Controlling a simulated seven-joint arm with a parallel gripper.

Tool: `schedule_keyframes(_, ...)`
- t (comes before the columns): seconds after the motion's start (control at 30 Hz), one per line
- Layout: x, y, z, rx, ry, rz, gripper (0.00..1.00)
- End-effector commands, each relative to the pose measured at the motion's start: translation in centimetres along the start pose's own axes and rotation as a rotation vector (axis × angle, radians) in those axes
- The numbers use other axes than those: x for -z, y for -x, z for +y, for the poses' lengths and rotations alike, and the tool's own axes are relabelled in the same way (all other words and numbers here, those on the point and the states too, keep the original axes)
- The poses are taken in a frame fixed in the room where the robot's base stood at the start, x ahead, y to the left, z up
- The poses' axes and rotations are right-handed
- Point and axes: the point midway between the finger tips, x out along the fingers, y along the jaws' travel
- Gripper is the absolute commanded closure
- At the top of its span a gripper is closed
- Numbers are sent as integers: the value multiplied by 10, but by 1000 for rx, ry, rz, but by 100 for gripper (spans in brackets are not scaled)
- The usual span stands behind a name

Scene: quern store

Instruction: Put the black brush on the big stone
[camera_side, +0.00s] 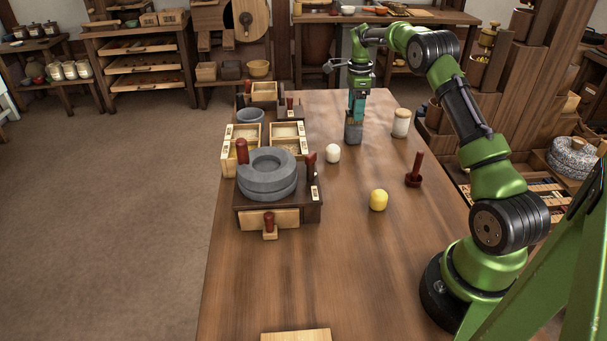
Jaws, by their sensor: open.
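The big stone (268,186) is a round grey quern of stacked discs with a hollow top. It sits on a dark wooden base at the left side of the table. My gripper (356,118) is open and points down near the table's far end, beyond and to the right of the stone. A dark grey upright object (353,134) stands directly below the fingers. It may be the black brush, but it is too small to be sure. I cannot tell whether the fingers touch it or surround it. Nothing lies on top of the stone.
A white ball (333,153), a yellow ball (379,200), a dark red stamp-like tool (414,172) and a pale jar (401,123) stand on the table (340,265). Wooden boxes (243,132) and red handles crowd around the stone. The table's front is mostly clear.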

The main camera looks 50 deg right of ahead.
Motion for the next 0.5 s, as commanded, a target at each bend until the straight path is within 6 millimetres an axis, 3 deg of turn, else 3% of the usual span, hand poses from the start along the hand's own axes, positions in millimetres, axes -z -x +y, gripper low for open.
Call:
schedule_keyframes(0.3,0,70,-1,5,0,0,34)
schedule_keyframes(0.5,0,94,-1,2,1,1,34)
